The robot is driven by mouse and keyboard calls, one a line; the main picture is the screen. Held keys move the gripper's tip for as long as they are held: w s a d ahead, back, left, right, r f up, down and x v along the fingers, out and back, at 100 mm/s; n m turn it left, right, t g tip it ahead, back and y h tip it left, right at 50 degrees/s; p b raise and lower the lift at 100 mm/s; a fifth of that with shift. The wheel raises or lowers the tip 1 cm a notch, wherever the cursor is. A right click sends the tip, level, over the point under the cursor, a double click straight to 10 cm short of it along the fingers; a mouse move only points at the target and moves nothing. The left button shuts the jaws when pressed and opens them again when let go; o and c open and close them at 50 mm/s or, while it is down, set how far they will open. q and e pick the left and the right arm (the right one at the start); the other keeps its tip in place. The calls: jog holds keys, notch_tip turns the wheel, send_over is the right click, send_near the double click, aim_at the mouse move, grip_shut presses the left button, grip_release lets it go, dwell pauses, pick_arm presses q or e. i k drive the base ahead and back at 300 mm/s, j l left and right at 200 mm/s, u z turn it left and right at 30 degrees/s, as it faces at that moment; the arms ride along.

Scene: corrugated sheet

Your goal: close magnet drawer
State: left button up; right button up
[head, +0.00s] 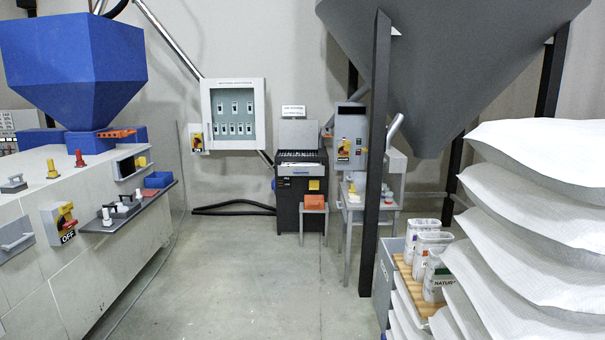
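A large blue hopper (72,65) stands at the upper left on a pale machine body (70,250). Under its narrow neck is a blue block (90,142). An orange piece (117,133) sticks out to the right beside that block. It may be the magnet drawer or its handle, but no label is readable and I cannot tell how far it is out. Neither of my grippers is in view.
A dark shelf (128,211) juts from the machine's side, with a blue bin (159,180) on it. The grey floor (235,285) between is clear. A dark machine (300,180) stands at the back.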

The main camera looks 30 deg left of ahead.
aim_at(286, 169)
jog(key=i+j+u, duration=0.75)
jog(key=i, duration=0.5)
jog(key=i+u, duration=0.35)
jog(key=i, duration=2.25)
jog(key=i+z, duration=0.1)
jog(key=i, duration=0.65)
jog(key=i+j+z, duration=0.15)
jog(key=i, duration=0.6)
jog(key=i+j+z, duration=0.15)
jog(key=i+z, duration=0.2)
jog(key=i+j+z, duration=0.55)
jog(key=i+z, duration=0.15)
